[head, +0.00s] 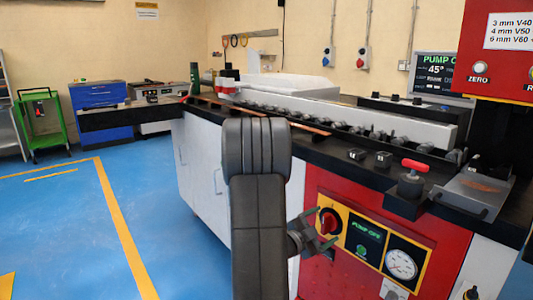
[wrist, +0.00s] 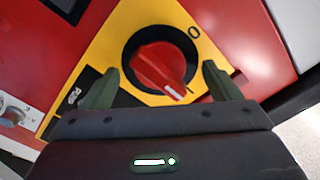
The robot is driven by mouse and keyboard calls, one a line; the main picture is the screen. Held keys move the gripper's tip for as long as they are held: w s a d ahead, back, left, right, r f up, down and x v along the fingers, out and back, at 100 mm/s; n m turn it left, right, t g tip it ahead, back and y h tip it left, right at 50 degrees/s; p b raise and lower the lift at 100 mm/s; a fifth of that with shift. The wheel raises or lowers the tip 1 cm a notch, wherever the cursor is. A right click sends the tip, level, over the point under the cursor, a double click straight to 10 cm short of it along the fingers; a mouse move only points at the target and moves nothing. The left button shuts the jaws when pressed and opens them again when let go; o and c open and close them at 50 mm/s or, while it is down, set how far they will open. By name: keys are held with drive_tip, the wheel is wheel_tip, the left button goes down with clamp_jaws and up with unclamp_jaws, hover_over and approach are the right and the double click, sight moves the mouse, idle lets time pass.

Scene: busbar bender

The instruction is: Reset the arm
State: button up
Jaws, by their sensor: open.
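My gripper (head: 325,244) is in front of the red panel of the bender, just at the rotary switch. In the wrist view its two green fingers (wrist: 165,88) are spread apart, one on each side of the red knob (wrist: 161,69), with nothing held. The knob also shows in the head view (head: 329,221). A small screen (head: 366,241) beside it reads "PUMP OFF". My dark arm stands upright in the middle of the head view and hides part of the white cabinet and panel.
A pressure gauge (head: 400,264) sits right of the switch. The black worktop (head: 340,160) above carries dies, a red-handled part (head: 413,178) and a long grey rail. A monitor (head: 437,76) also reads "PUMP OFF". A green trolley (head: 41,122) stands far left. Blue floor at left is clear.

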drive_tip(key=n+p, duration=0.3)
drive_tip(key=p, duration=0.1)
drive_tip(key=n+p, duration=0.2)
drive_tip(key=p, duration=0.2)
drive_tip(key=shift+r+n, duration=0.2)
drive_tip(key=shift+n, duration=0.2)
drive_tip(key=shift+f+n+p, duration=0.1)
drive_tip(key=shift+n+p, duration=0.6)
drive_tip(key=shift+p, duration=0.35)
drive_tip(key=shift+f, duration=0.1)
